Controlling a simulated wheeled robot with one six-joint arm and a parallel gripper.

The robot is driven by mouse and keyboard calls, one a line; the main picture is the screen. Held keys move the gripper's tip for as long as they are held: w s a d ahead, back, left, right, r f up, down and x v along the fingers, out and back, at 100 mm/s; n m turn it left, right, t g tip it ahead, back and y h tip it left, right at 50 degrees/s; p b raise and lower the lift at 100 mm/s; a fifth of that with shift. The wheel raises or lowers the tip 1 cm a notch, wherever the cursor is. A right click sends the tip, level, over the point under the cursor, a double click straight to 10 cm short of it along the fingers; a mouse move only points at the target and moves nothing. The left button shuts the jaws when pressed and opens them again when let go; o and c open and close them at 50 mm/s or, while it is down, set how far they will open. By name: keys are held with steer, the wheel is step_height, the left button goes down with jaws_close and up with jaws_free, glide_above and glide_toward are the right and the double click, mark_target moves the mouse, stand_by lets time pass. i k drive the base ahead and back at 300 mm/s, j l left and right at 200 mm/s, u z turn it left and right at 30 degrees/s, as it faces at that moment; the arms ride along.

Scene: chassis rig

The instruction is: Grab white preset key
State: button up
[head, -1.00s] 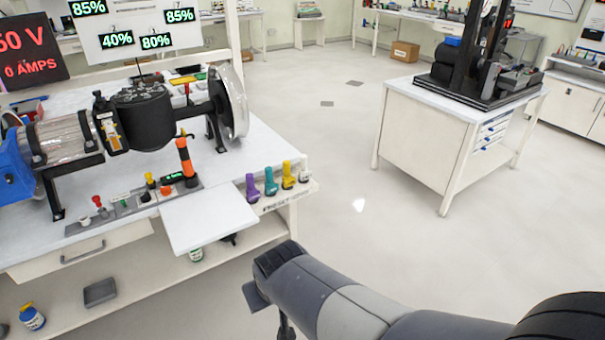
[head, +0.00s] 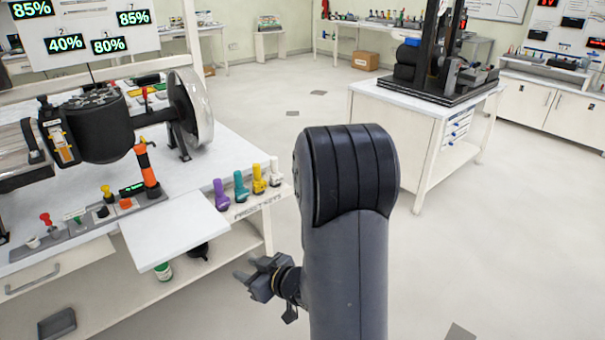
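The white preset key (head: 276,171) stands upright at the right end of a row of keys in the holder labelled preset keys (head: 256,206), at the bench's right front corner. A purple key (head: 220,194), a teal key (head: 241,187) and a yellow key (head: 259,179) stand to its left. My gripper (head: 243,271) is below the row in the picture, in front of the bench, with its fingers pointing left. Its fingers look apart, with nothing between them. It is clear of the white key.
A white panel (head: 170,238) juts from the bench front, left of the keys. The bench (head: 195,168) carries a motor rig (head: 98,122) and a black-and-orange handle (head: 148,172). A lower shelf (head: 205,262) lies beneath. A white cabinet (head: 385,135) stands to the right, with open floor around it.

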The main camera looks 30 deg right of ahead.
mark_target(276, 178)
steer(key=i+z, duration=0.3)
steer(key=z, duration=0.15)
steer(key=i+z, duration=0.3)
steer(key=z, duration=0.2)
steer(key=i+j, duration=0.45)
steer(key=i, duration=0.3)
